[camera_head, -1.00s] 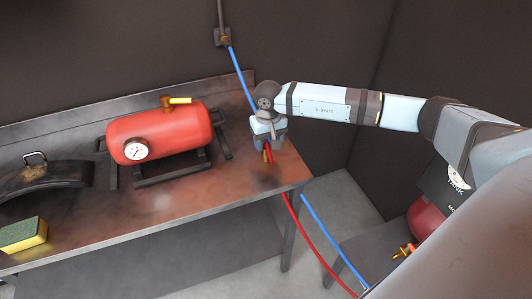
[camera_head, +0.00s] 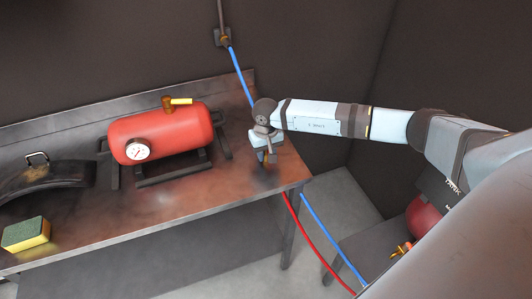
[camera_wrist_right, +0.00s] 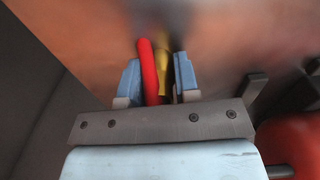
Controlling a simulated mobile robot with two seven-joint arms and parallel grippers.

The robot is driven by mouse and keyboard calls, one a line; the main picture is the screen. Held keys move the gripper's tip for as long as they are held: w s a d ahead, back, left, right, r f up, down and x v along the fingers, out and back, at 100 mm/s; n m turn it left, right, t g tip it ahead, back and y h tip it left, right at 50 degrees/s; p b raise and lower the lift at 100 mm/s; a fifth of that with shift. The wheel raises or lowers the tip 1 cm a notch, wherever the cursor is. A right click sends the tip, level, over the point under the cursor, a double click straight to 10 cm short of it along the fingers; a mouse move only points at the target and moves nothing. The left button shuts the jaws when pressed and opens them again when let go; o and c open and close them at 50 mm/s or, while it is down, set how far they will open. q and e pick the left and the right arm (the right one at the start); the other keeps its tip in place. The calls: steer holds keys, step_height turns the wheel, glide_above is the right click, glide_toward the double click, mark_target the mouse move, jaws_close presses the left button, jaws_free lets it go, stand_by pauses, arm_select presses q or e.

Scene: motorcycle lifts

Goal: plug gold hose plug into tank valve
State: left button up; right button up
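The red tank (camera_head: 162,133) lies on its stand on the workbench, with a round gauge on its near side. Its brass tank valve (camera_head: 168,102) with a yellow lever stands on top. My right gripper (camera_head: 268,155) is over the bench's right end, right of the tank and apart from it. In the right wrist view, the gold hose plug (camera_wrist_right: 163,76) and the red hose (camera_wrist_right: 148,70) sit side by side between the fingers, which appear closed on them. The plug is hard to make out in the head view. My left gripper is not in view.
A sponge (camera_head: 26,234) and a dark curved part (camera_head: 40,179) lie on the bench (camera_head: 150,212) at left. A blue hose (camera_head: 240,72) hangs from a wall fitting. Red and blue hoses run down past the bench's right edge. Bare bench lies in front of the tank.

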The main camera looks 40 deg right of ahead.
steer(key=shift+c, duration=0.7)
steer(key=shift+r, duration=0.45)
step_height(320, 180, up, 19)
steer(key=b, duration=0.2)
steer(key=a+f+n, duration=0.2)
steer(key=a+f, duration=0.3)
steer(key=a, duration=0.7)
steer(key=shift+s+n, duration=0.3)
steer(key=shift+s, duration=0.15)
